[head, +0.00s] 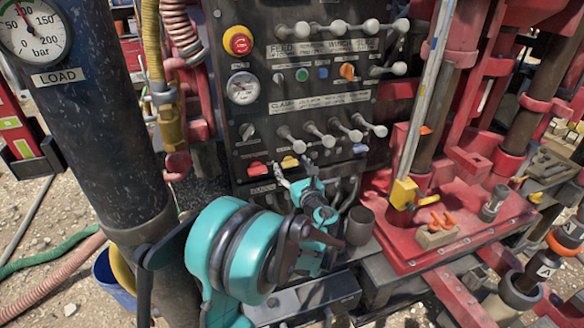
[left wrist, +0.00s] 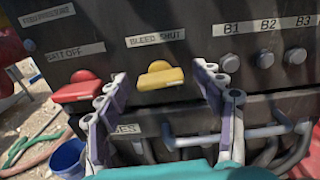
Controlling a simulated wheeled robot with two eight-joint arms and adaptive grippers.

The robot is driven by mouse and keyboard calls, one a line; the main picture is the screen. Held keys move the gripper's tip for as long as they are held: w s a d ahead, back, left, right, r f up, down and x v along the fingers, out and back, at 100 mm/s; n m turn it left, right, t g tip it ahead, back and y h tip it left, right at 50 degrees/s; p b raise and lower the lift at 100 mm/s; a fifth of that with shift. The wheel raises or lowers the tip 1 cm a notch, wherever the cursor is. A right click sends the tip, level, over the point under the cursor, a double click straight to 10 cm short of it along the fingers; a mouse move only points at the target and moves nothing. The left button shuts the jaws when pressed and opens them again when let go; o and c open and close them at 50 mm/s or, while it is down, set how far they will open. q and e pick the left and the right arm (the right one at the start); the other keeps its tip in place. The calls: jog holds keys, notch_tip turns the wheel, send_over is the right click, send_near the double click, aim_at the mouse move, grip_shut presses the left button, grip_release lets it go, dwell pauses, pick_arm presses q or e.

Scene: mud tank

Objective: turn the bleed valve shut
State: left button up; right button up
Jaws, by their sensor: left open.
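The bleed valve (left wrist: 160,76) is a yellow handle on the dark panel, under a label that reads BLEED SHUT. Its bar lies roughly level in the left wrist view. It also shows small in the head view (head: 289,162). My left gripper (head: 296,176) is open and faces the panel. In the left wrist view its fingers stand one on each side of the yellow handle, with a gap on both sides. I cannot tell how far the fingertips are from the panel. My right gripper is not in view.
A red handle (left wrist: 76,87) sits left of the yellow one, close to my left finger. Round grey knobs labelled B1, B2 and B3 (left wrist: 230,62) are to the right. Grey pipes (left wrist: 225,136) run below. Several levers (head: 320,135) stick out above, and a dark cylinder (head: 95,115) stands at left.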

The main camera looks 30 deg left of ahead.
pick_arm(q)
jog(key=shift+c, duration=0.3)
jog(key=c, duration=1.1)
jog(key=shift+n, duration=0.3)
jog(key=n, duration=0.3)
jog(key=shift+s+b, duration=0.1)
jog(key=shift+b, duration=0.25)
jog(key=n, duration=0.5)
jog(key=n+b, duration=0.1)
jog(key=n, duration=0.3)
jog(key=shift+s+a+f, duration=0.1)
jog(key=shift+f, duration=0.05)
jog(key=shift+n, duration=2.5)
